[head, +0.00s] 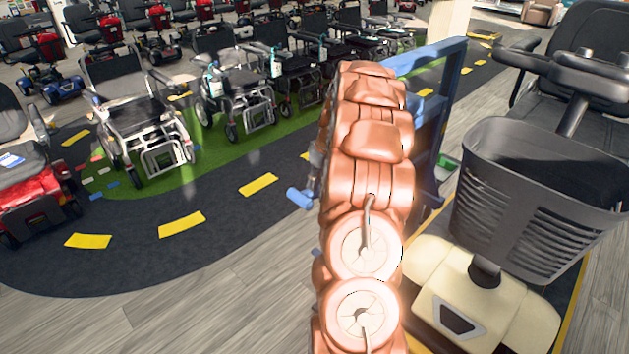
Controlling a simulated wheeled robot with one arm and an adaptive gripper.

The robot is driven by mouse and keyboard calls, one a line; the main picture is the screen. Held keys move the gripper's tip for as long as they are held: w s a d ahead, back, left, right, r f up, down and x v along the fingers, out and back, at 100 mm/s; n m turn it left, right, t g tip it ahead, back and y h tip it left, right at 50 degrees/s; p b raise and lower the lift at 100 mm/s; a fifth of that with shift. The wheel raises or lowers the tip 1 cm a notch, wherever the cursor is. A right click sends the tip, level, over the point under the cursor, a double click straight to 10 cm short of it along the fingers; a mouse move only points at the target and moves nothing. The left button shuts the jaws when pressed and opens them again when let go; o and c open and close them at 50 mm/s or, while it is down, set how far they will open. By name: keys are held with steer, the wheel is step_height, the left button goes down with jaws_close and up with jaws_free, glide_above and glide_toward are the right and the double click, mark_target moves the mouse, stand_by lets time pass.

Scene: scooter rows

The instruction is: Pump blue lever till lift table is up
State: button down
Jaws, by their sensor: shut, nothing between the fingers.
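A blue lever (300,198) sticks out to the left from behind my copper-coloured arm; the rest of it is hidden by the arm. A blue upright frame (430,62) stands behind and right of the arm, and seems to belong to the lift table. The table top is mostly hidden under a beige scooter; a yellow-edged strip (571,318) shows at its right side. I cannot tell the table's height. My gripper is hidden behind my arm, so whether it touches the lever cannot be seen.
The beige scooter (440,262) with a grey basket (535,195) fills the right side. Wheelchairs (140,112) and a red scooter (35,190) stand on the left. The dark track with yellow dashes (182,224) and the wooden floor (200,305) are clear.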

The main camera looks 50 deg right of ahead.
steer(key=f+b, duration=0.1)
steer(key=a+f+h+b, duration=0.1)
steer(key=shift+f+b, duration=0.1)
steer(key=shift+b, duration=0.25)
step_height(320, 180, down, 9)
steer(key=a+h+b, duration=0.1)
steer(key=h+b, duration=0.4)
steer(key=b, duration=0.4)
steer(key=shift+n, duration=0.3)
steer(key=shift+s+f, duration=0.2)
steer(key=shift+f, duration=0.05)
steer(key=v, duration=1.4)
steer(key=shift+w+d+r+b, duration=0.1)
steer(key=shift+w+r+b, duration=0.1)
steer(key=shift+r+b, duration=0.25)
